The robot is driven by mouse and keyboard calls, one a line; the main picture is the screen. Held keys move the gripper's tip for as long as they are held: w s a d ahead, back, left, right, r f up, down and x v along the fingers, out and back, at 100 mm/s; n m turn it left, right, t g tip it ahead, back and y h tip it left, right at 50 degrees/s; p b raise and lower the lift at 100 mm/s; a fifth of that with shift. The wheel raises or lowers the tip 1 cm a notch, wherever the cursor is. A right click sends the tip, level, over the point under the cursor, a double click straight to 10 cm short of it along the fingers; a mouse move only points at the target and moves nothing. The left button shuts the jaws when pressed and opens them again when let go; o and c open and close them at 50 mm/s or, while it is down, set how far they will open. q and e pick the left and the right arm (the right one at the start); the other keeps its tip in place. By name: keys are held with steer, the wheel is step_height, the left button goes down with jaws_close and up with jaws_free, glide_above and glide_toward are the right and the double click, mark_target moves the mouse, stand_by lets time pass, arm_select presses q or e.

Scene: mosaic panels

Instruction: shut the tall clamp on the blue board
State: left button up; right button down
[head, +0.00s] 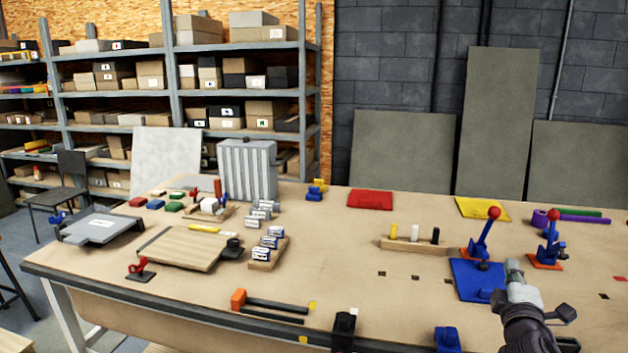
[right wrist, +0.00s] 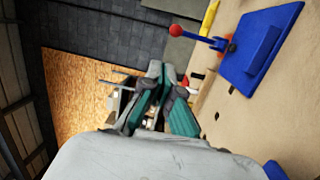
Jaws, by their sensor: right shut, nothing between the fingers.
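The tall clamp (head: 484,238) has a blue lever with a red ball on top, raised and leaning slightly right. Its orange-red base is at the far edge of the blue board (head: 468,283), which lies flat on the table. In the right wrist view the clamp's red ball (right wrist: 176,31) and lever show at the top, left of the blue board (right wrist: 284,32). My right gripper (head: 513,268) is shut and empty, over the board's right side, nearer than the clamp. Its fingers (right wrist: 160,98) are apart from the clamp in the wrist view. My left gripper is out of view.
A second blue clamp (head: 551,244) with a red ball stands to the right on an orange base. A wooden block with pegs (head: 412,245) is left of the tall clamp. A yellow sheet (head: 480,208) lies behind. The table centre is mostly clear.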

steer(key=s+a+f+m+g+y, duration=0.25)
steer(key=s+a+f+g, duration=0.2)
steer(key=s+f, duration=0.4)
steer(key=s+a+f+m+g+y, duration=0.1)
steer(key=s+a+f+m+g, duration=0.35)
steer(key=f, duration=0.75)
steer(key=s+a+f+m+g+y, duration=0.1)
steer(key=s+a+f+g, duration=0.15)
steer(key=s, duration=0.45)
steer(key=s+a+f+m+g+y, duration=0.15)
steer(key=s+a, duration=0.25)
steer(key=s, duration=0.4)
steer(key=s+a+f+m+g+y, duration=0.1)
steer(key=s+a+f+m, duration=0.2)
steer(key=s, duration=0.4)
steer(key=s+f+n+g, duration=0.1)
steer(key=s+f, duration=0.1)
steer(key=f, duration=1.3)
steer(key=s+f+n+g, duration=0.1)
steer(key=s+f, duration=0.1)
steer(key=f, duration=1.2)
steer(key=s+d+f, duration=0.2)
steer(key=s+f, duration=1.1)
steer(key=s, duration=0.2)
steer(key=shift+f+g, duration=0.4)
